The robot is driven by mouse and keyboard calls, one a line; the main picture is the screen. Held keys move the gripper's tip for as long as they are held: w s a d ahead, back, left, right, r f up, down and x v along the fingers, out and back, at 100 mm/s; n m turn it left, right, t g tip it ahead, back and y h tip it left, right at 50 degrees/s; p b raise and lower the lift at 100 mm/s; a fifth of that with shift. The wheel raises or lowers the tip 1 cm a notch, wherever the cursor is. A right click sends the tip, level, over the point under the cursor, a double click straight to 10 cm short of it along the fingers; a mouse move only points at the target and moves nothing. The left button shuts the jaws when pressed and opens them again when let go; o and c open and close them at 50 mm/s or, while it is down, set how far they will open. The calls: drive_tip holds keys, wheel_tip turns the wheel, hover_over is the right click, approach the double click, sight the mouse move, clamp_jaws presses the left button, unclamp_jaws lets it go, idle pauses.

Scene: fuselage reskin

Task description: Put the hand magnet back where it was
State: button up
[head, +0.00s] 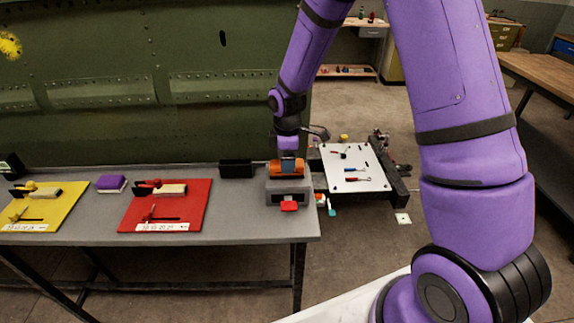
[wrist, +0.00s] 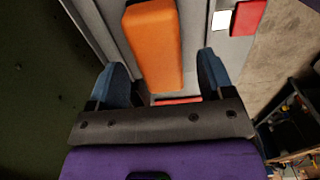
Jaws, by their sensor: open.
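An orange block (head: 280,169), which looks like the hand magnet's handle, sits on a dark grey box (head: 288,186) at the right end of the grey bench. A red tab (head: 290,206) sticks out at the box's front. My gripper (head: 290,163) points down right at the orange block and partly hides it. In the wrist view my gripper (wrist: 163,80) is open, with one blue finger on each side of the orange block's (wrist: 152,45) near end. Gaps show between the fingers and the block. Whether the block rests freely on the box or is part of it, I cannot tell.
A red board (head: 190,212) and a yellow board (head: 60,210) with tools lie on the grey bench (head: 245,223), with a purple block (head: 111,183) between them. A black box (head: 236,168) stands behind. A white-topped tool cart (head: 340,160) is at right. The green fuselage rises behind.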

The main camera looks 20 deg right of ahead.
wheel_tip(320, 180, up, 9)
drive_tip(key=shift+r, duration=0.15)
drive_tip(key=s+d+r+m+t, duration=0.15)
drive_tip(key=s+r+m, duration=0.35)
drive_tip(key=r, duration=0.5)
drive_tip(key=s+d+r+m+t, duration=0.2)
drive_tip(key=s+r+m, duration=0.2)
drive_tip(key=s, duration=0.8)
drive_tip(key=s+d+r+m+t, duration=0.1)
drive_tip(key=s+d+r+m, duration=0.2)
drive_tip(key=s+r+m, duration=0.2)
drive_tip(key=s+r, duration=0.3)
drive_tip(key=s, duration=0.4)
drive_tip(key=shift+s+d+r+t, duration=0.2)
drive_tip(key=shift+t, duration=0.15)
drive_tip(key=shift+c, duration=0.4)
